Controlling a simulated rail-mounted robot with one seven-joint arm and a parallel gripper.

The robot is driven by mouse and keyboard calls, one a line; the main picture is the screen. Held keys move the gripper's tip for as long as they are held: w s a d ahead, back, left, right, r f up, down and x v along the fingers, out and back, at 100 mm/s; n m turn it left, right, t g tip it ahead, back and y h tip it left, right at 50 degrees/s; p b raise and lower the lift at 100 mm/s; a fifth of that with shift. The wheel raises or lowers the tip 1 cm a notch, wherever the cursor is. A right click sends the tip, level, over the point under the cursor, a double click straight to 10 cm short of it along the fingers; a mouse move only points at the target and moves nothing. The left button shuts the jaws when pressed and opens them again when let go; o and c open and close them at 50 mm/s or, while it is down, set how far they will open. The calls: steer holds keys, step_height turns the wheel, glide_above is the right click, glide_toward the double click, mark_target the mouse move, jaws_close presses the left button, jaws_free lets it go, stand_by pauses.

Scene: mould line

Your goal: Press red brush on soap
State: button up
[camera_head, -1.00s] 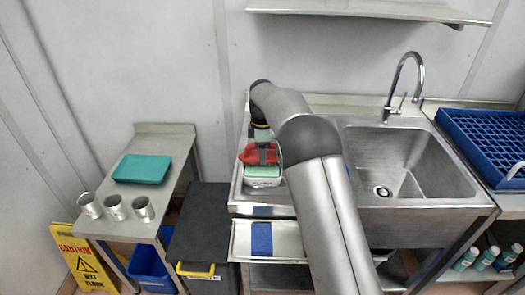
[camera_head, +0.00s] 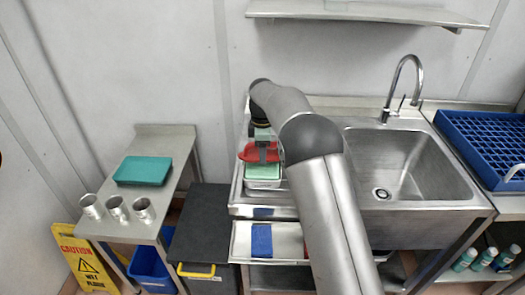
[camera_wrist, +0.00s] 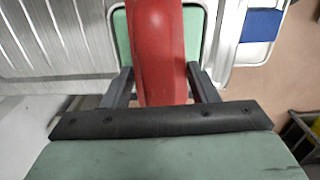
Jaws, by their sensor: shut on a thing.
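The red brush (camera_head: 261,153) is held in my gripper (camera_head: 264,152) above the drainboard left of the sink. In the wrist view the red brush (camera_wrist: 158,50) runs between the two fingers of my gripper (camera_wrist: 160,82), which are shut on it. The soap also shows in the wrist view (camera_wrist: 122,38) behind the brush. The brush's underside is hidden, so I cannot tell whether it touches the soap.
A steel sink (camera_head: 430,175) with a tap lies to the right, and a blue rack (camera_head: 485,140) beyond it. A blue cloth (camera_head: 261,240) lies on the lower tray in front. A side table (camera_head: 165,143) at left holds a teal tray (camera_head: 143,171) and several metal cups (camera_head: 117,208).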

steer(key=shift+r+p, duration=1.8)
steer(key=shift+r, duration=0.85)
